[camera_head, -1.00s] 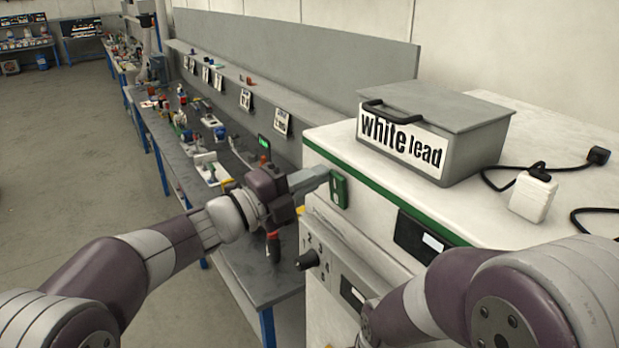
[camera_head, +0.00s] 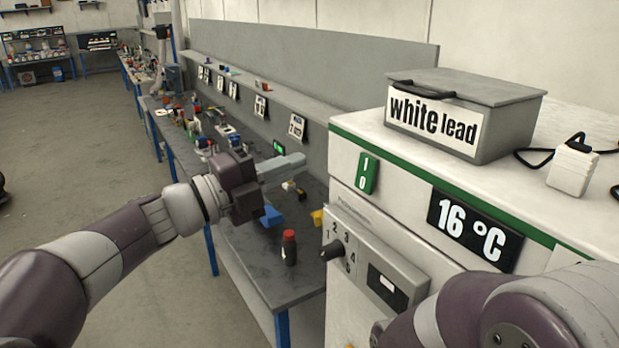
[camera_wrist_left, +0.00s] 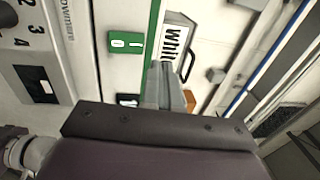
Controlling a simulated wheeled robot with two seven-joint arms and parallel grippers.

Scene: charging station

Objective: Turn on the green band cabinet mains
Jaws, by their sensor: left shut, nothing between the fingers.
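The cabinet (camera_head: 410,218) is white with a green band (camera_head: 430,179) along its top edge. A green mains switch (camera_head: 367,173) marked 1 and 0 sits on its front face, below the band. The switch also shows in the left wrist view (camera_wrist_left: 126,43). My left gripper (camera_head: 302,159) is shut and empty, to the left of the switch and apart from it. In the left wrist view its fingers (camera_wrist_left: 164,66) point up beside the green band. My right arm shows at the lower right, but its gripper is not visible.
A display (camera_head: 472,229) on the cabinet reads 16 °C. Below the switch is a dial (camera_head: 332,250) with numbers. A grey "white lead" box (camera_head: 463,113) and a white plug (camera_head: 571,168) stand on top. A cluttered workbench (camera_head: 262,262) runs along the left.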

